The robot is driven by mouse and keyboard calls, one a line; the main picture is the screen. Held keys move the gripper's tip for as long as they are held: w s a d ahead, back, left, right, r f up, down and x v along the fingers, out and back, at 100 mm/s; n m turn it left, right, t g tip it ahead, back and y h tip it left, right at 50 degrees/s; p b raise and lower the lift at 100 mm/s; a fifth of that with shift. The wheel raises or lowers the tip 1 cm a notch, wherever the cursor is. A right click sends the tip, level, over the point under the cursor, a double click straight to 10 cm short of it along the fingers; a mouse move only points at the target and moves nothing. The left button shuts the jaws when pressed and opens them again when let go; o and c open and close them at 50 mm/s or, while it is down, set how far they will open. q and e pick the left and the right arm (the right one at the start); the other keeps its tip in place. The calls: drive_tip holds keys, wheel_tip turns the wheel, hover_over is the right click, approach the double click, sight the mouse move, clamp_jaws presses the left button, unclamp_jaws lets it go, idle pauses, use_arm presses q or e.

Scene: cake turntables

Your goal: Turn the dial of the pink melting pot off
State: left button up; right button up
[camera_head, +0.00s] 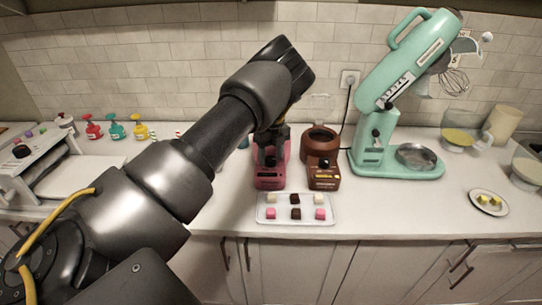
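The pink melting pot (270,183) stands on the counter near the middle of the head view, left of a brown melting pot (322,150). My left arm reaches in from the left and bends down over the pink pot. My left gripper (270,157) is dark and points down in front of the pink pot, covering much of its upper part. I cannot tell whether it touches the pot or whether its fingers are open. The dial of the pink pot cannot be made out. My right gripper is not in view.
A white tray (282,220) with several small cubes lies in front of the pots. A mint stand mixer (400,170) stands to the right, with bowls and a small plate (488,209) beyond it. Coloured bottles (116,129) stand at the back left.

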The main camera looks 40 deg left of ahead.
sight(273, 157)
use_arm(q)
drive_tip(key=shift+o, duration=0.5)
drive_tip(key=shift+r, duration=0.25)
wheel_tip(273, 157, up, 10)
drive_tip(key=b, duration=0.2)
drive_tip(key=shift+w+d, duration=0.15)
drive_tip(key=shift+w, duration=0.15)
drive_tip(key=shift+r, duration=0.1)
